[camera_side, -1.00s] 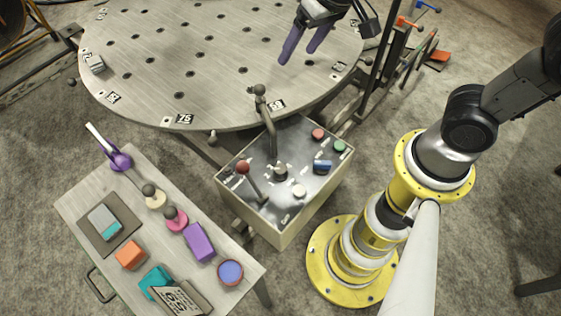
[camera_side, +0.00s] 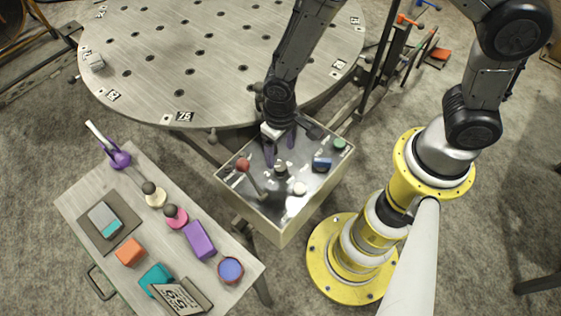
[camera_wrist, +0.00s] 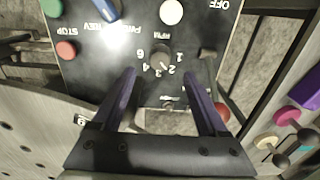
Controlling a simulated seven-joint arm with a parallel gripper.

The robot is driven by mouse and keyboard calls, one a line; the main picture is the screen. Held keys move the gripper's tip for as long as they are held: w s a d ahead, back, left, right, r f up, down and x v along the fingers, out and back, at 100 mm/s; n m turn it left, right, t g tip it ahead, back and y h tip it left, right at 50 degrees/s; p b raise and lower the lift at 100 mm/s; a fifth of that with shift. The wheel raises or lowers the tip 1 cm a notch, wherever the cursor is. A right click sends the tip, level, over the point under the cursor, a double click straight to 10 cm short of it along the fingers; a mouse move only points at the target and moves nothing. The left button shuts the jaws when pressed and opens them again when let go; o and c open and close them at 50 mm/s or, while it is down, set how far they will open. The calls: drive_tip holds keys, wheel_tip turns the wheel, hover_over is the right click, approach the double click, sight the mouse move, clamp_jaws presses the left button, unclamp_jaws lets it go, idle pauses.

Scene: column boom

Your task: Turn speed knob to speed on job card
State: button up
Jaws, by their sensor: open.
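The speed knob (camera_wrist: 160,61) is a small grey dial on the control box's dark panel, ringed by printed numbers and the letters RPM. In the side view the knob (camera_side: 281,171) stands upright just in front of my fingers. My gripper (camera_wrist: 160,70) is open, its purple fingers apart on either side of the knob in the wrist view. I see no contact. In the side view my gripper (camera_side: 280,158) points down over the panel. The knob's exact setting is too small to tell. A card with large dark print (camera_side: 180,298) stands on the side table; its text is upside down and unclear.
A large round perforated table (camera_side: 200,60) is behind. The side table (camera_side: 82,205) holds several coloured items.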

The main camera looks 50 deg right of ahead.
sight(280, 166)
wheel_tip(280, 166, down, 6)
drive_tip(key=shift+f, duration=0.1)
idle(0.4)
clamp_jaws()
